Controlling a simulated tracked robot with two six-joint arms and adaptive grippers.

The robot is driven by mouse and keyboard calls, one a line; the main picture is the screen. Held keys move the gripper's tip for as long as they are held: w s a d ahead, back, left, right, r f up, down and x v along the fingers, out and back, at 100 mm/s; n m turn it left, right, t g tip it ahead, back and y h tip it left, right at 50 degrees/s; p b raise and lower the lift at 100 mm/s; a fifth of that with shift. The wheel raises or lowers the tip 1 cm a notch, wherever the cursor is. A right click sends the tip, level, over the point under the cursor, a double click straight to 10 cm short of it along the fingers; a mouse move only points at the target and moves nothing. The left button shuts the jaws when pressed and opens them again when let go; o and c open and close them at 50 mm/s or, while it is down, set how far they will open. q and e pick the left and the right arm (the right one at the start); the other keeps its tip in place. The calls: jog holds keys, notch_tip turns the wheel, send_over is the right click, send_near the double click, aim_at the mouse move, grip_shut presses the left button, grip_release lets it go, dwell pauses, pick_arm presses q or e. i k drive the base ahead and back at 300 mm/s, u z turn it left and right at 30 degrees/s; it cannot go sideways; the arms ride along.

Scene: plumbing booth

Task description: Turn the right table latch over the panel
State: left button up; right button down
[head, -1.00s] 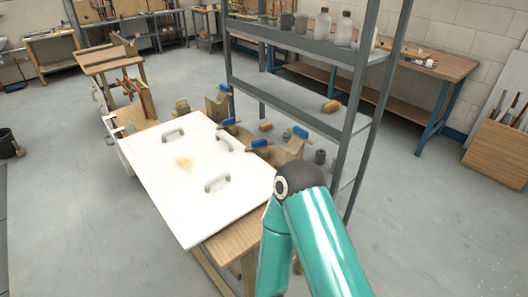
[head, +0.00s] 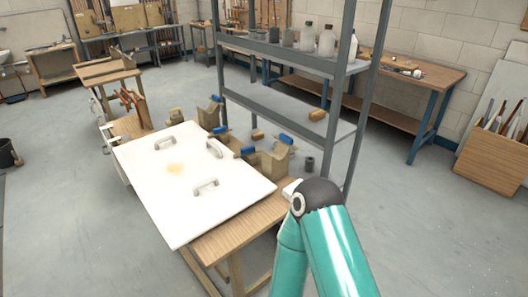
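The white panel (head: 145,190) lies flat on a wooden table (head: 240,228). It carries several grey handles, one of them the front handle (head: 205,186). Small blue-tipped fittings stand along its far right edge, one near the middle (head: 247,150) and one farther back (head: 220,130). I cannot tell for sure which of them is the right table latch or how it is turned. A small pale piece (head: 291,188) shows at the table's right end, partly hidden by my teal arm. That arm enters from the lower right. Neither gripper shows.
A grey metal shelf (head: 290,105) with bottles stands just behind the table. Wooden holders, one with a blue top (head: 277,160), sit between panel and shelf. Another wooden table (head: 108,68) is at the back left.

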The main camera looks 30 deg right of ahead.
aim_at(250, 150)
jog(key=i, duration=0.9)
jog(key=u, duration=0.05)
